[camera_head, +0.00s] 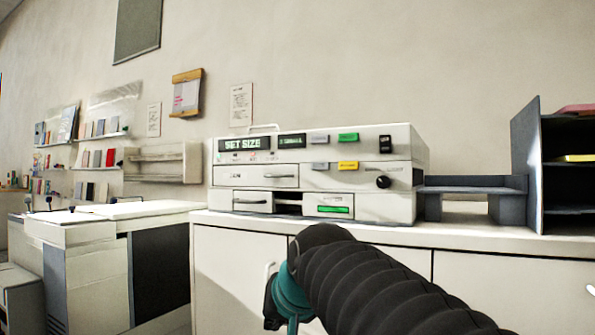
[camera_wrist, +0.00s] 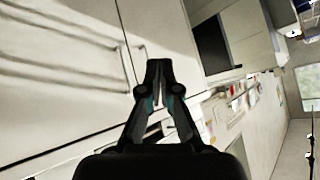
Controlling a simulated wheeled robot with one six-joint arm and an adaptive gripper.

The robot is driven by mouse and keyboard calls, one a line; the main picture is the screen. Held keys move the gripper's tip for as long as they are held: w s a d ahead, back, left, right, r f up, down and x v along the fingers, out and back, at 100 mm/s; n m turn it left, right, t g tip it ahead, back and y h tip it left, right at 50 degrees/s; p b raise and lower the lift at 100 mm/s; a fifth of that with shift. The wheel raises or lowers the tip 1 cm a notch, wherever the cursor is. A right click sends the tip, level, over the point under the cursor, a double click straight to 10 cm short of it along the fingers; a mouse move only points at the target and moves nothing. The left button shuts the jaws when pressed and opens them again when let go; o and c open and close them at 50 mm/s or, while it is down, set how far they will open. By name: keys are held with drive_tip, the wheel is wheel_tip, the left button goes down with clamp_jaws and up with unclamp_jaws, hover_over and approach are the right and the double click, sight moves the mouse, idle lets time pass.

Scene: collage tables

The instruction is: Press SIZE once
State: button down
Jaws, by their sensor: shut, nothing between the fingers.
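A cream machine (camera_head: 405,150) stands on the white counter (camera_head: 470,238). Its left display (camera_head: 243,144) reads "SET SIZE"; a second dark display (camera_head: 291,141) has text too small to read surely. Right of them are a grey button (camera_head: 320,138), a green button (camera_head: 348,137), a lower grey button (camera_head: 320,167) and a yellow button (camera_head: 348,166). Their labels are unreadable, so I cannot tell which is SIZE. My gripper (camera_wrist: 158,66) is shut and empty in the wrist view, before pale cabinet fronts. In the head view my arm hides most of it, below the counter top.
A black switch (camera_head: 385,144) and a dark knob (camera_head: 383,182) sit at the machine's right. A grey stand (camera_head: 472,185) and a dark shelf unit (camera_head: 526,165) stand further right. A white-topped unit (camera_head: 90,232) stands left.

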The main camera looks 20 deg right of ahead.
sight(311, 168)
drive_tip(key=w+d+r+m+t, duration=0.1)
drive_tip(key=w+d+r, duration=0.3)
drive_tip(key=r, duration=0.4)
drive_tip(key=w+d+r+m+t+h+b, duration=0.1)
drive_tip(key=w+d+r+m+t, duration=0.1)
drive_tip(key=w+r, duration=0.5)
drive_tip(key=w+d+r+m+t+h, duration=0.1)
drive_tip(key=w+d+r, duration=0.4)
drive_tip(key=r, duration=0.6)
drive_tip(key=shift+w+d+m+t, duration=0.2)
drive_tip(key=shift+d+m+t, duration=0.25)
drive_tip(key=shift+t, duration=0.75)
drive_tip(key=shift+a, duration=0.1)
drive_tip(key=shift+w+d+p, duration=0.45)
drive_tip(key=shift+w+d, duration=0.45)
drive_tip(key=shift+d, duration=0.25)
drive_tip(key=shift+w+d+p, duration=0.4)
drive_tip(key=shift+w+d, duration=0.5)
drive_tip(key=shift+d, duration=0.3)
drive_tip(key=shift+w+d+p, duration=0.45)
drive_tip(key=shift+w+d, duration=0.45)
drive_tip(key=shift+d, duration=0.25)
drive_tip(key=shift+r, duration=0.1)
drive_tip(key=shift+w+d+p, duration=0.25)
drive_tip(key=shift+d+p, duration=0.05)
